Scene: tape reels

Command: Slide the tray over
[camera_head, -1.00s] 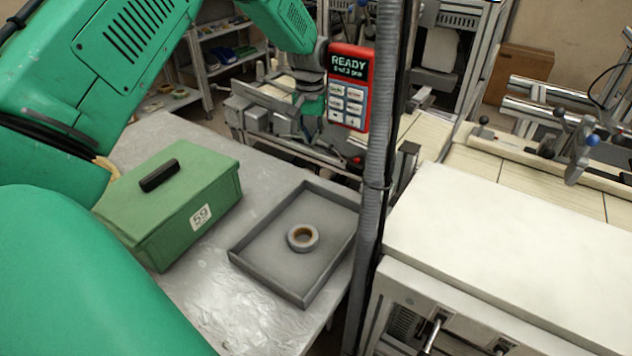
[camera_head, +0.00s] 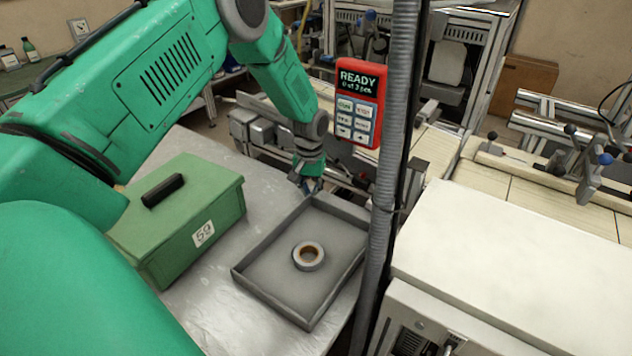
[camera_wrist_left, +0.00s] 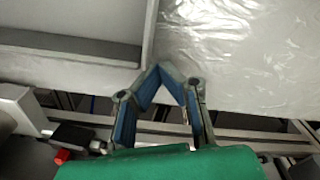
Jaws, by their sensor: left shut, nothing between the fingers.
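The grey tray (camera_head: 262,297) lies on the metal table at its right part, with one roll of tape (camera_head: 308,256) flat inside it. My left gripper (camera_head: 312,188) is at the tray's far edge, close to its far left corner. In the left wrist view my left gripper (camera_wrist_left: 172,72) has its fingertips together with nothing between them, beside a corner of the tray (camera_wrist_left: 70,66). I cannot tell whether the fingers touch the tray wall. My right gripper is not in view.
A green box (camera_head: 185,235) labelled 59 with a black handle stands left of the tray. A red control panel (camera_head: 358,105) and a ribbed grey post (camera_head: 388,150) stand at the right. Bare metal table (camera_head: 225,295) shows between box and tray.

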